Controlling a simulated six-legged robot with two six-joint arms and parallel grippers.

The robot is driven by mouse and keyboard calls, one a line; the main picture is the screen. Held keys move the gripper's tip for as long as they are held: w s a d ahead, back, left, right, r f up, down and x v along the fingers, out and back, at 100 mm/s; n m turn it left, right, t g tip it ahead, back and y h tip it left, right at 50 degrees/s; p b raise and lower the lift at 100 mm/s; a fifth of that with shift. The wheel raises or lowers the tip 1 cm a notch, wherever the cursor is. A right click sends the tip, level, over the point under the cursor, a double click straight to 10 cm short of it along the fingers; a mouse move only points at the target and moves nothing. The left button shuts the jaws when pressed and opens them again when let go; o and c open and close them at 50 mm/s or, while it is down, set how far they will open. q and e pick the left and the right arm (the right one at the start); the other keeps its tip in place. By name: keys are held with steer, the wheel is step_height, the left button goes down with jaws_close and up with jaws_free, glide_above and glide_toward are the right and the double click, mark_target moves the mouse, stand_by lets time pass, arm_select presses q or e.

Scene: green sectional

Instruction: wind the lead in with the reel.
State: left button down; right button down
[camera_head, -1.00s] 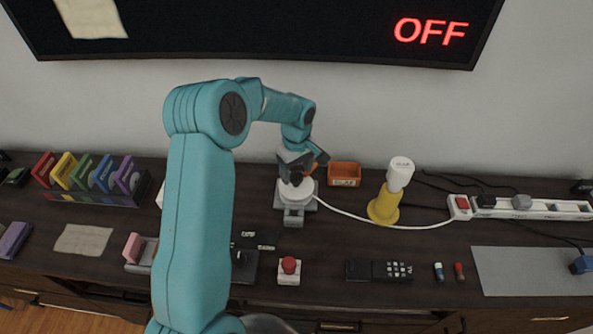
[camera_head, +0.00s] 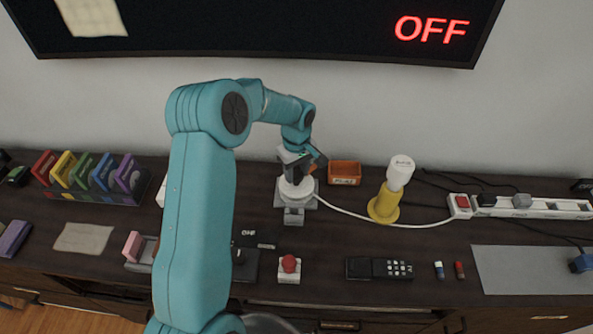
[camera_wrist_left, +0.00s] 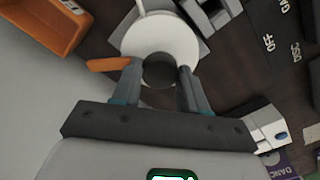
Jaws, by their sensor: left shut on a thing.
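The reel is a white round drum (camera_head: 296,188) on a grey base (camera_head: 293,215) in the middle of the dark desk. In the left wrist view, the white drum (camera_wrist_left: 150,38) has a dark round knob (camera_wrist_left: 159,70) near its edge. My left gripper (camera_head: 297,170) is over the reel, and in the wrist view its fingers (camera_wrist_left: 160,84) are shut on the knob. An orange piece (camera_wrist_left: 108,64) shows beside the fingers. The white lead (camera_head: 385,224) runs from the reel, past the front of a yellow stand, to the white power strip (camera_head: 530,207). My right gripper does not show.
A yellow stand with a white top (camera_head: 386,203) and an orange bin (camera_head: 344,173) stand right of the reel. A red button (camera_head: 289,265) and a black remote (camera_head: 379,268) lie in front. A rack of coloured cases (camera_head: 97,182) is at left. The screen reads OFF.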

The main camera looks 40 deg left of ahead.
arm_select(q)
steer(key=m+b, duration=0.1)
steer(key=m, duration=0.2)
steer(key=shift+m, duration=0.4)
steer(key=m+b, duration=0.1)
steer(key=m, duration=0.9)
steer(key=shift+b, duration=0.3)
steer(key=m, duration=1)
steer(key=shift+m+p, duration=0.35)
steer(key=shift+m, duration=0.05)
steer(key=m, duration=0.5)
steer(key=shift+r+m+p, duration=0.1)
steer(key=shift+m+p, duration=0.2)
steer(key=shift+p, duration=0.1)
steer(key=m+p, duration=0.1)
steer(key=m, duration=0.4)
steer(key=shift+w+a+m+p, duration=0.1)
steer(key=shift+m+p, duration=0.35)
steer(key=shift+m, duration=1.95)
